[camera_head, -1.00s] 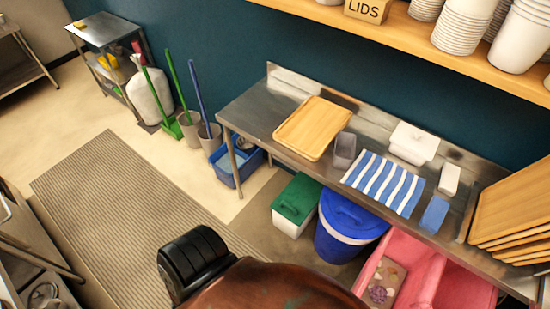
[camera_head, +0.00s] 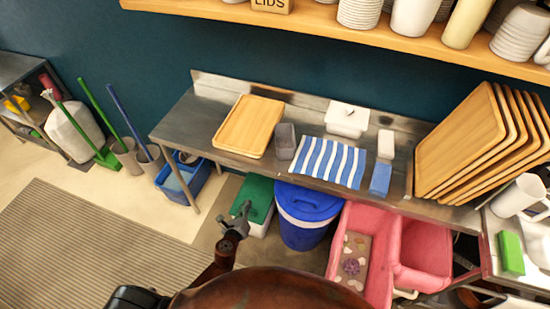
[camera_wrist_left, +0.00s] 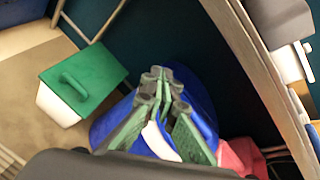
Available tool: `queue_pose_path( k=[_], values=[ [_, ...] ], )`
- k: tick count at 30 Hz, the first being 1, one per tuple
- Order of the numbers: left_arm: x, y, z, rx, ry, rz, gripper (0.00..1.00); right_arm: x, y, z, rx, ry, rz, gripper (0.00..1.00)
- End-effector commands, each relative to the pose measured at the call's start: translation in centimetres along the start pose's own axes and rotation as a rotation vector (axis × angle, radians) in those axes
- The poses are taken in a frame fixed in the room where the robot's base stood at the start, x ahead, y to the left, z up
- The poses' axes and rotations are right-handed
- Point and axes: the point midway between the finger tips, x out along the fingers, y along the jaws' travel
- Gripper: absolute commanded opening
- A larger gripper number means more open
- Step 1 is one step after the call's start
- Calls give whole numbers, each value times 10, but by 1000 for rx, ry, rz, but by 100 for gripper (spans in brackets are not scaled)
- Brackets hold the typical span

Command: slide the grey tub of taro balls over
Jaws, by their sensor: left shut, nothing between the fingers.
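I cannot make out a tub of taro balls for certain. A small grey tub (camera_head: 285,141) stands on the steel counter (camera_head: 180,127), right of a wooden tray; its contents are too small to tell. My left gripper (camera_head: 243,209) is low in front of the counter, near the green-lidded box, well apart from the grey tub. In the left wrist view, its fingers (camera_wrist_left: 162,78) are shut and empty, in front of a blue bin. My right gripper is not in view.
A wooden tray (camera_head: 250,124), striped cloth (camera_head: 331,162) and white container (camera_head: 347,118) share the counter. Below are a green-lidded box (camera_head: 258,195), blue bin (camera_head: 303,232) and pink basin (camera_head: 412,250). Several wooden trays (camera_head: 462,140) lean at right. A shelf (camera_head: 330,30) hangs above.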

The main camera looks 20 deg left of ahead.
Motion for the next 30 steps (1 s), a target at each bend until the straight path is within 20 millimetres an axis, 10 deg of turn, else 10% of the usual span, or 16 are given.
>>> queue_pose_path(
  k=[3, 9, 30],
  values=[
    [-19, -79, 56, 296, -145, -132, 0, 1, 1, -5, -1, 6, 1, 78],
    [-47, -144, 97, 552, -300, -218, 0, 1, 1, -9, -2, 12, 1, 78],
    [54, -185, 127, 582, -319, -226, 0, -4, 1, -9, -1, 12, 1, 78]
  ],
)
